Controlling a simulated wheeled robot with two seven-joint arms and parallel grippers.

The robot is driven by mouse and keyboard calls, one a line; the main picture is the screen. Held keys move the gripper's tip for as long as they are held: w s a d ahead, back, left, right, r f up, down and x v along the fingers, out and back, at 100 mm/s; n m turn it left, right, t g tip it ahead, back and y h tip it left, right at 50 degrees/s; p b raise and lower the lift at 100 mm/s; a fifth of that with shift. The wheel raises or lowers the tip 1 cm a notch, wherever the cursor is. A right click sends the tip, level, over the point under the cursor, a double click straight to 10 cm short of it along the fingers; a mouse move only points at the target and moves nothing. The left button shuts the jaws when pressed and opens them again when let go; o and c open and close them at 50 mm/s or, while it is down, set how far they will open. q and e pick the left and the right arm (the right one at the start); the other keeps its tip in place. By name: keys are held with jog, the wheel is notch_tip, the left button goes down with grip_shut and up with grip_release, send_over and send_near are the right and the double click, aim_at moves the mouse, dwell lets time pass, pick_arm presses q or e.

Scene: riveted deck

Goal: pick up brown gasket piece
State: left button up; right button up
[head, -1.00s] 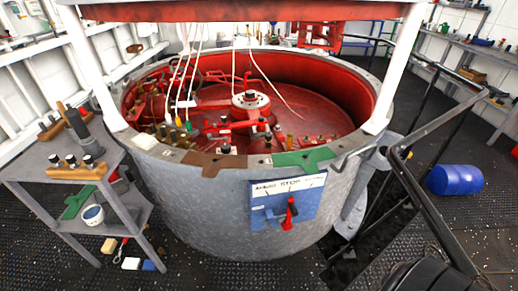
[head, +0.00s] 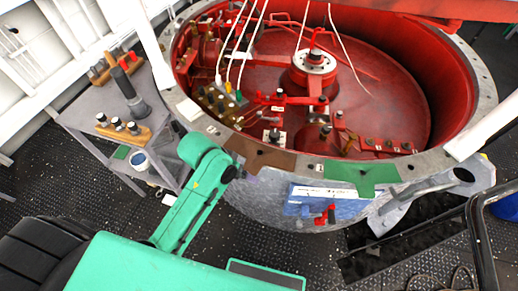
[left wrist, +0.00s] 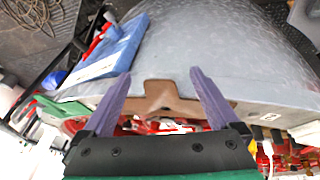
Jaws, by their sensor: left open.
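The brown gasket piece (head: 262,157) lies on the grey rim of the large round tank in the head view, left of the green piece. In the left wrist view the brown gasket piece (left wrist: 172,98) shows between my spread fingers, with a notched edge. My left gripper (left wrist: 161,73) is open with two purple fingers and nothing between them that I can tell is held. In the head view my left gripper (head: 246,170) is mostly hidden behind my green arm, close to the left end of the brown piece. I cannot tell whether they touch. My right gripper is not in view.
A green gasket piece (head: 361,175) lies on the rim to the right. Below it is a blue panel (head: 300,203) with a red lever (head: 328,215). A grey shelf table (head: 88,95) stands left. A black railing (head: 480,235) is at right.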

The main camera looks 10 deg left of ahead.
pick_arm(q)
jog(key=w+d+r+m, duration=0.1)
jog(key=w+d+r, duration=0.2)
jog(key=d+r, duration=0.25)
notch_tip(320, 180, up, 8)
jog(key=n+g+y, duration=0.1)
jog(key=g+y, duration=0.2)
send_over(254, 163)
jog(key=shift+n, duration=0.3)
notch_tip(254, 163, down, 14)
jog(key=shift+r+p, duration=0.1)
jog(key=shift+p, duration=0.7)
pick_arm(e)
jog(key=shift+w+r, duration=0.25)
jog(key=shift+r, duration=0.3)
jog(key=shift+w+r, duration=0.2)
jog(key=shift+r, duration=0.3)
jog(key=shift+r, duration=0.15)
pick_arm(q)
jog(key=c, duration=1.5)
